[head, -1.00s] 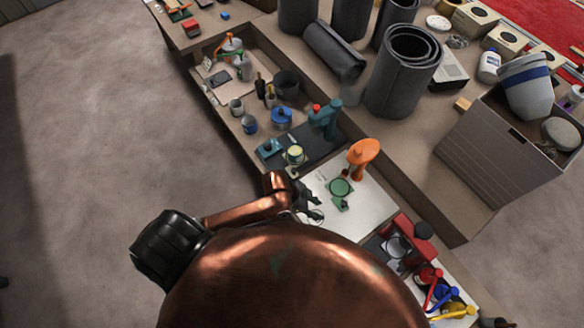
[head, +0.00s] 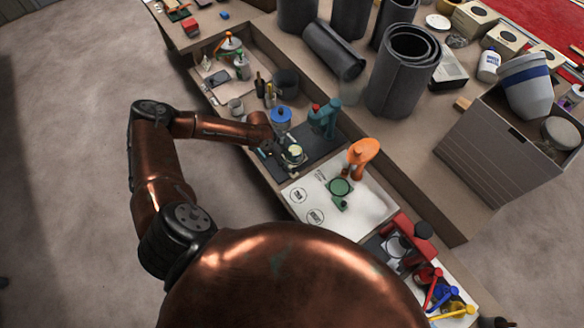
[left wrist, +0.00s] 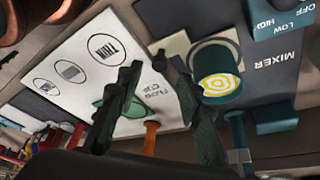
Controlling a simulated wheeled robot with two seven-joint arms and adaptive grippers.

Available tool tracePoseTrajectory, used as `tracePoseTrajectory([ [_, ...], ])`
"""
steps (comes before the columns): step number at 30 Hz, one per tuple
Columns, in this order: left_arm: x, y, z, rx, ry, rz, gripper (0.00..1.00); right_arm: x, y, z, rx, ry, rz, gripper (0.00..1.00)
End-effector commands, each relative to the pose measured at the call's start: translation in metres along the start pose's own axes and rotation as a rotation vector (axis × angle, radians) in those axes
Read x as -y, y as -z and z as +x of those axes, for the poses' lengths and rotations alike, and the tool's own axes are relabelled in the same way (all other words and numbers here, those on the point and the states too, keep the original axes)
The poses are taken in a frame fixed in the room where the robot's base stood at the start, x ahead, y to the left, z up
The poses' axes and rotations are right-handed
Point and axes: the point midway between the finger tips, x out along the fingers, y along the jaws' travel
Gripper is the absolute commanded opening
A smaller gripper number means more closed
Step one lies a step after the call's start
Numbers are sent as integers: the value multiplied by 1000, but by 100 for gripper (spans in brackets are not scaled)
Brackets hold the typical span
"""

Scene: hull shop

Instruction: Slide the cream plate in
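A small cream plate (left wrist: 173,50) lies flat beside the teal pot (left wrist: 217,72) in the left wrist view, on the dark mixer mat. The pot has a yellow and white spiral in its top. It also shows in the head view (head: 294,154), where I cannot make out the plate clearly. My left gripper (head: 280,143) is over the mixer mat, close to the pot. In the left wrist view its dark green fingers (left wrist: 157,78) are apart, with nothing held between them. The plate shows beyond the fingertips; I cannot tell the gap. My right gripper is not in view.
The teal mixer stand (head: 324,117) rises just beyond the pot. A blue-lidded pot (head: 281,116) stands close to my left wrist. The white printed board (head: 340,208) holds a green piece and an orange stand (head: 362,155).

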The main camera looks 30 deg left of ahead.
Motion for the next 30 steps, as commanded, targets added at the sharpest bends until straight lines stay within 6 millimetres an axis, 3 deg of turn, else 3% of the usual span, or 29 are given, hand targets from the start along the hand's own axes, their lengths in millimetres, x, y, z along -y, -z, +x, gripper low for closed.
tracePoseTrajectory([
  [3, 0, 0, 21, 0, -2, 0, 34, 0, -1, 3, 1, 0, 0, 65],
  [9, 0, 0, 43, 0, -1, 0, 34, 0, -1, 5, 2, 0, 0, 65],
  [20, 0, 0, 47, 1, 0, 0, 34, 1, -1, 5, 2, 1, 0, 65],
  [30, 0, 0, 47, 0, 0, 0, 10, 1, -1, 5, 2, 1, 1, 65],
])
